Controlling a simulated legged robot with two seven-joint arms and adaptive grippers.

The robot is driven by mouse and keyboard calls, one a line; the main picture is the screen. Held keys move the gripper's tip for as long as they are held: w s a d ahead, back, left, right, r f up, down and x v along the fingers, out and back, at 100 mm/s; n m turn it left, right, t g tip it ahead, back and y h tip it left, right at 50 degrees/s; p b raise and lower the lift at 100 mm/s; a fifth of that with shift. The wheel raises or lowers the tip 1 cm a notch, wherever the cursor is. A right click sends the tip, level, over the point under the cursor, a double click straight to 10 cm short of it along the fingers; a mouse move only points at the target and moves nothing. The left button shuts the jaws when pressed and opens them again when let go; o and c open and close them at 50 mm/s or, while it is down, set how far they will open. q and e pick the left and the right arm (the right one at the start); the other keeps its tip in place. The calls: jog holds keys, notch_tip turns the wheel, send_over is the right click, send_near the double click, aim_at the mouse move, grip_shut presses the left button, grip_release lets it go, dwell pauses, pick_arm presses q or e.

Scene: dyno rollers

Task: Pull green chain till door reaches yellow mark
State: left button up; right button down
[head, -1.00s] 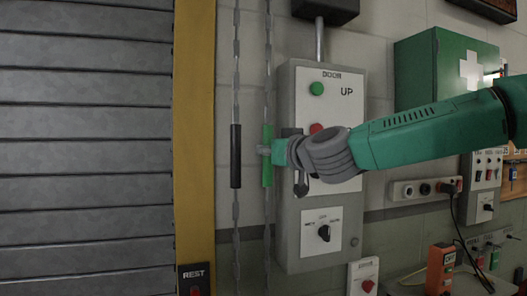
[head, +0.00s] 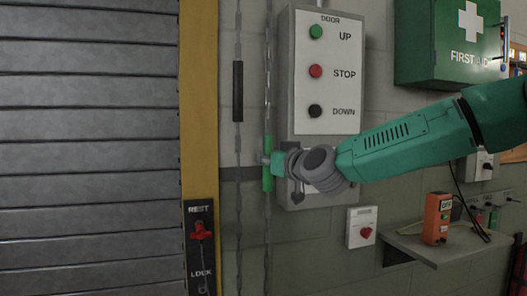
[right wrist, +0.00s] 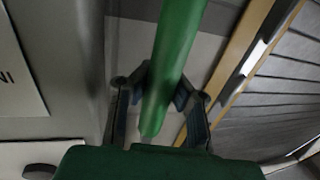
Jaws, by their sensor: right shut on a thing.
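The green chain grip (head: 268,182) is a bright green sleeve on the right-hand hanging chain. My right gripper (head: 266,159) is shut around it, below the middle of the door control panel. In the right wrist view the green sleeve (right wrist: 175,60) runs between the fingers. A black sleeve (head: 238,92) hangs on the left-hand chain, higher than the green one. The door (head: 85,150) is a grey slatted shutter on the left, and its lower edge is out of view. A yellow post (head: 200,100) borders it; no separate yellow mark shows. My left gripper is not in view.
A rest/lock box (head: 200,260) with a red handle sits on the post. A first aid cabinet (head: 440,60) and a shelf (head: 420,250) are to the right.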

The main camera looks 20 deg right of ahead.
aim_at(270, 181)
notch_tip(270, 181, down, 6)
jog(key=shift+s+a+r+b, duration=0.1)
jog(key=shift+r+b, duration=0.1)
jog(key=shift+b, duration=0.85)
